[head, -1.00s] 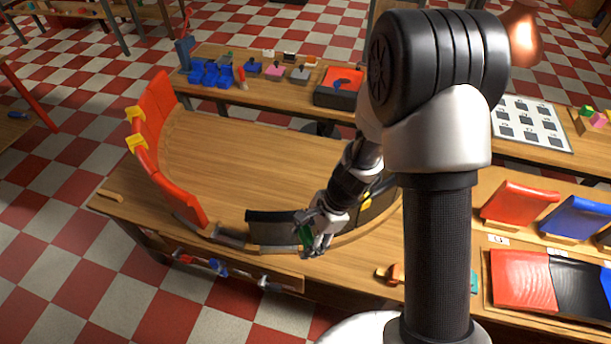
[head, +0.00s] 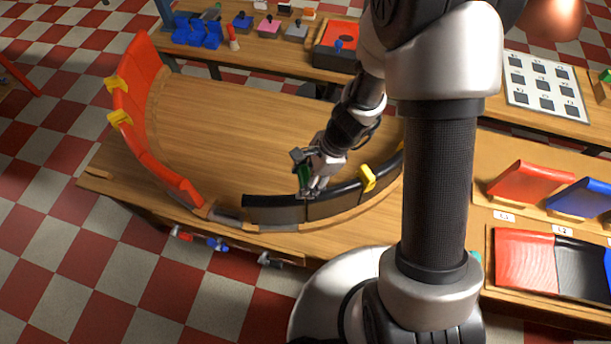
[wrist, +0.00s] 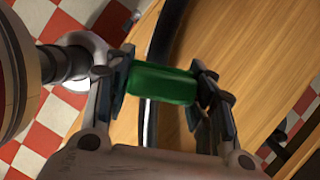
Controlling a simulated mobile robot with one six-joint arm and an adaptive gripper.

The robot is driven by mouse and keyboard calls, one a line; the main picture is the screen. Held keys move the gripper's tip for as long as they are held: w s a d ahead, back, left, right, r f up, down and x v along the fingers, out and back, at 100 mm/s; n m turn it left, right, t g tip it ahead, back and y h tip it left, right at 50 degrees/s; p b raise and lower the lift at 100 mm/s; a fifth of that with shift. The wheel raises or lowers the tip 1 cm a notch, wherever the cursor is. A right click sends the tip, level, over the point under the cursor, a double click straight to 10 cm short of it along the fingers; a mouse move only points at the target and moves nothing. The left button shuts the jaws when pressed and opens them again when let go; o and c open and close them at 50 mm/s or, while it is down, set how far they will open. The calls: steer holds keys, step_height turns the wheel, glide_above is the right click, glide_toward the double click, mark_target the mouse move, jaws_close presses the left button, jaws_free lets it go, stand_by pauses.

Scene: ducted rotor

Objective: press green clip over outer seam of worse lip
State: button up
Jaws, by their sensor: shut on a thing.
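My gripper (head: 310,178) is shut on a green clip (head: 303,176). In the wrist view the green clip (wrist: 163,84) lies crosswise between the two fingers. The clip is over or close above the black lip (head: 275,209), a row of dark curved panels at the near right of the ring; I cannot tell whether it touches. A yellow clip (head: 368,178) sits on the black lip to the right of my gripper. The red lip (head: 150,158) curves along the left side and carries two yellow clips (head: 120,118). The seam under my gripper is hidden.
Blue blocks (head: 198,32) and small coloured parts stand on the back bench. A black box with a red top (head: 338,42) is there too. Red and blue panels (head: 530,180) stand at the right. The wooden table middle (head: 230,125) is clear.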

step_height(320, 180, down, 10)
steer(key=b, duration=0.9)
steer(key=shift+r, duration=0.25)
steer(key=shift+f+b, duration=0.25)
steer(key=shift+b, duration=0.15)
steer(key=o, duration=1.1)
steer(key=shift+r, duration=0.1)
steer(key=v, duration=1.2)
